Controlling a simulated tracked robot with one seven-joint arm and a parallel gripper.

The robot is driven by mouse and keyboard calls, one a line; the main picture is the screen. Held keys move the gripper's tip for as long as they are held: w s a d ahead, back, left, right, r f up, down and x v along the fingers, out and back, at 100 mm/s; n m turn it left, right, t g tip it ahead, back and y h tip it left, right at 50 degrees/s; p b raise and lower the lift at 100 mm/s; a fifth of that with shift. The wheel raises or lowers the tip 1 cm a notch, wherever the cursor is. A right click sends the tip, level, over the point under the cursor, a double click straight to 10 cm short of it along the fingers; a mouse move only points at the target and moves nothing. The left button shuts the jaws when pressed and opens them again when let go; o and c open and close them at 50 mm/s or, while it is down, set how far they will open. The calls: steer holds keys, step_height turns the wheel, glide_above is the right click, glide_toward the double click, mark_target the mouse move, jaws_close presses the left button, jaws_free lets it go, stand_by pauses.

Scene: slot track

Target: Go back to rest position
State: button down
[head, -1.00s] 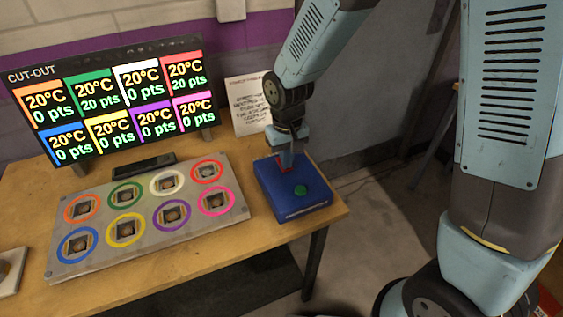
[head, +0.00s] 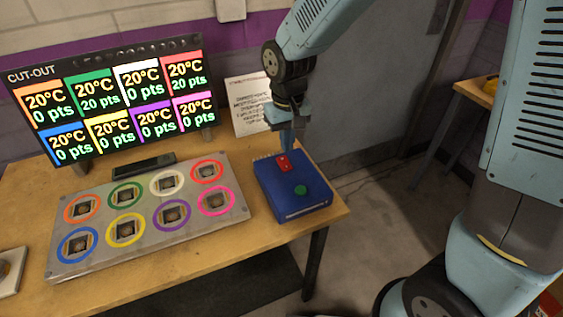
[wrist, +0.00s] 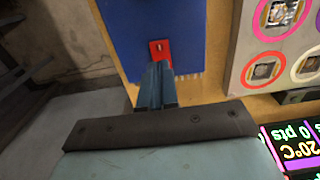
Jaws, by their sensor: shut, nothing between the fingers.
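My gripper (head: 287,145) is shut and empty, pointing down just above the back edge of the blue box (head: 287,200). The box sits at the right end of the wooden table and carries a red switch (head: 283,163) and a green button (head: 301,190). In the wrist view my gripper (wrist: 162,70) shows with its closed fingertips close to the red switch (wrist: 159,50) on the blue box (wrist: 150,20). In the head view a gap shows between the fingertips and the switch.
A grey panel (head: 147,185) with several coloured rings lies on the table (head: 200,270). A "CUT-OUT" screen (head: 110,95) stands behind it. A paper sign (head: 247,110) leans near the wall. A second table (head: 480,92) stands at the right, with open floor between.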

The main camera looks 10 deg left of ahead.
steer(key=shift+r, duration=0.5)
steer(key=d+r+m+t, duration=0.3)
steer(key=d+r, duration=1)
steer(key=d, duration=0.4)
steer(key=s+d+r+m+t, duration=0.1)
steer(key=s+d+r, duration=0.2)
steer(key=s+d, duration=0.2)
steer(key=s+d+r+m+t, duration=0.1)
steer(key=s+d+r+m, duration=0.1)
steer(key=s+d, duration=0.3)
steer(key=d+r, duration=0.1)
steer(key=d, duration=0.2)
steer(key=shift+s+r+t, duration=0.25)
steer(key=shift+s+t, duration=0.05)
steer(key=shift+s, duration=0.05)
